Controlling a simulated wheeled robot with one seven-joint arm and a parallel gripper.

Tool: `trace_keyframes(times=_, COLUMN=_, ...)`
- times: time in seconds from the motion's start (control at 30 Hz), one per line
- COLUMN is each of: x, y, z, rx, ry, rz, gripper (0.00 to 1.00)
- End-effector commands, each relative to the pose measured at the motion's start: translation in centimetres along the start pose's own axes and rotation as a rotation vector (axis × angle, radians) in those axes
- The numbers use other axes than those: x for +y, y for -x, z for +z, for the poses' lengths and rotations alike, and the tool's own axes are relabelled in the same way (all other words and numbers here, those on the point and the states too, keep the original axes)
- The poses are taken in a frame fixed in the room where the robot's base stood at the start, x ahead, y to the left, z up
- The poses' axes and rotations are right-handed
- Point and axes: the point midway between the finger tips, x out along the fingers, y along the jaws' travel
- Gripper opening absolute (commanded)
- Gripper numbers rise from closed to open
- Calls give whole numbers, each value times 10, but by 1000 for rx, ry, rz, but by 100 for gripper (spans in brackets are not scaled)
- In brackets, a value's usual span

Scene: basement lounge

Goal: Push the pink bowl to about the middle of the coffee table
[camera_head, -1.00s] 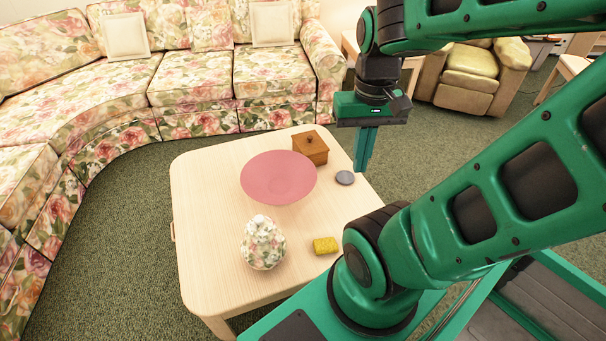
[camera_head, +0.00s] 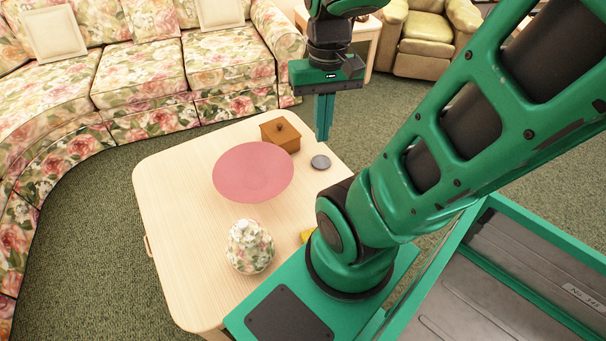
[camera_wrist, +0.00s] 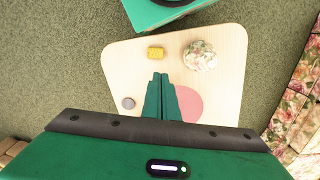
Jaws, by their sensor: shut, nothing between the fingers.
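The pink bowl (camera_head: 253,172) is wide and shallow and stands on the light wood coffee table (camera_head: 180,215), toward its far side. In the wrist view the bowl (camera_wrist: 189,103) is partly hidden behind my fingers. My gripper (camera_head: 323,138) is shut and empty, pointing down. In the head view its fingertips appear near the table's far right edge, to the right of the bowl and apart from it. In the wrist view my gripper (camera_wrist: 161,76) is seen from above with its fingers together.
A lidded wooden box (camera_head: 281,134) stands just behind the bowl, and a grey disc (camera_head: 320,162) lies right of it. A floral jar (camera_head: 249,246) stands nearer me. A yellow block (camera_wrist: 155,53) lies by the near edge. The table's left part is clear. A floral sofa (camera_head: 150,90) stands behind.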

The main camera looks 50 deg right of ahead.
Motion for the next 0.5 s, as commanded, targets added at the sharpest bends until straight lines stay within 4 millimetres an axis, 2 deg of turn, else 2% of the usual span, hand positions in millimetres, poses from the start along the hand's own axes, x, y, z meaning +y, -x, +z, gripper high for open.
trace_keyframes(times=0.27, x=0, y=-24, z=-69, rx=-85, ry=8, rz=-40, gripper=0)
trace_keyframes(times=0.5, x=11, y=-66, z=-125, rx=-153, ry=15, rz=-130, gripper=0)
